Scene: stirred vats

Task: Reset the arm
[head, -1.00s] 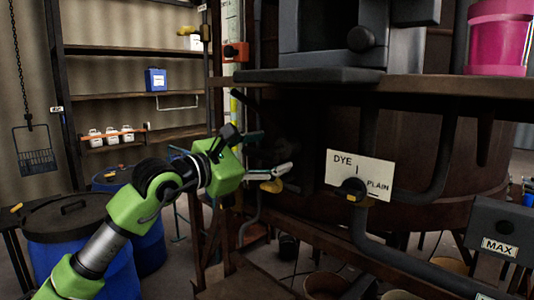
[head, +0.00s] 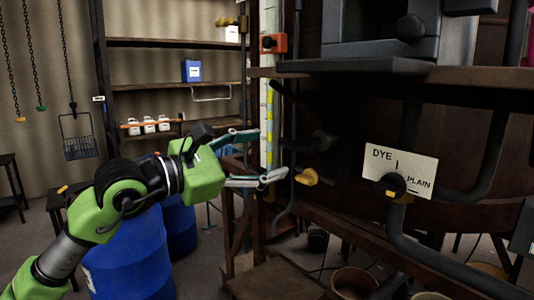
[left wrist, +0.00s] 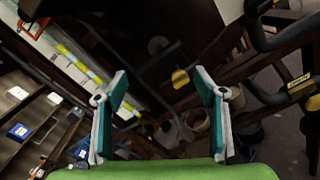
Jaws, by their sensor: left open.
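My left arm is green and comes in from the left in the head view. Its gripper (head: 262,158) is open and empty, with the two fingers spread apart, in front of the dark vat frame. A yellow-tipped handle (head: 307,177) is just right of the fingertips, apart from them. In the left wrist view the open fingers (left wrist: 161,85) stand wide apart, and the yellow handle (left wrist: 180,78) shows between them, farther off. My right gripper is in neither view.
A DYE/PLAIN plate (head: 400,170) with a black knob is to the right. Pipes and dark beams crowd the vat. Blue barrels (head: 130,255) stand below my arm. An orange switch box (head: 273,43) is on the post. Buckets (head: 352,283) stand on the floor.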

